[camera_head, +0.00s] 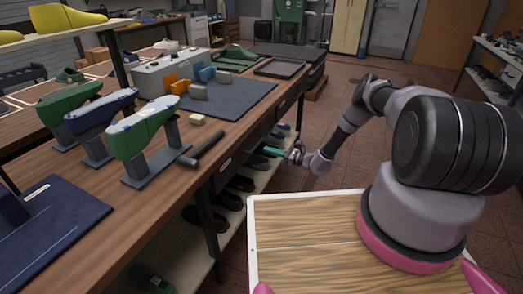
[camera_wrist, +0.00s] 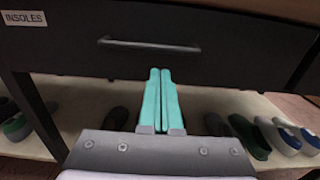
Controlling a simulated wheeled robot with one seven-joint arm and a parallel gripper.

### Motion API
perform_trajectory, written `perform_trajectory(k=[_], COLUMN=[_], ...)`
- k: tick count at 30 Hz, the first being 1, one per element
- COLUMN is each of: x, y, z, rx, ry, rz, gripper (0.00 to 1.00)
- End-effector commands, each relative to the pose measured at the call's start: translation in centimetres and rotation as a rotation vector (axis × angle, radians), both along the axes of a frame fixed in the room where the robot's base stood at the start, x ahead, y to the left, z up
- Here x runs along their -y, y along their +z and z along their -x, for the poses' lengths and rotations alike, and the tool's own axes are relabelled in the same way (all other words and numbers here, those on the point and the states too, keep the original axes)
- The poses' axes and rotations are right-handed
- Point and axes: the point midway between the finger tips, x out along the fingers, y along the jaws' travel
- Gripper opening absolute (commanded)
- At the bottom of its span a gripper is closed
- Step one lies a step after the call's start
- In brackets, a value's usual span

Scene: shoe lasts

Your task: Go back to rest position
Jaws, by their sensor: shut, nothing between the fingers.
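My gripper (camera_head: 272,151) is at the front side of the workbench (camera_head: 150,220), below its top edge, at drawer height. In the wrist view its two teal fingers (camera_wrist: 160,98) lie side by side, shut with nothing between them. They point toward a dark drawer (camera_wrist: 150,52) with a bar handle (camera_wrist: 150,45) and an "INSOLES" label (camera_wrist: 23,18). The drawer looks shut. The fingers appear just below the handle in the picture; whether they touch the drawer front cannot be told.
A lower shelf (camera_wrist: 85,95) holds several shoes under the drawer. Green and blue shoe lasts on stands (camera_head: 140,132), a hammer (camera_head: 203,150) and a dark mat (camera_head: 235,97) are on the bench top.

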Motion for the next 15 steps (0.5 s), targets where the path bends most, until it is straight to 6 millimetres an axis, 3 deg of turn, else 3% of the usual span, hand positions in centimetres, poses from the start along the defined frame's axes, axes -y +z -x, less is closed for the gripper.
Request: perform_trajectory(k=[6, 15], x=[4.4, 6.6], y=[0.0, 0.6], z=[2.4, 3.6], rx=[-0.001, 0.007], ry=[-0.003, 0.011], rz=[0.000, 0.008], gripper=[0.00, 0.00])
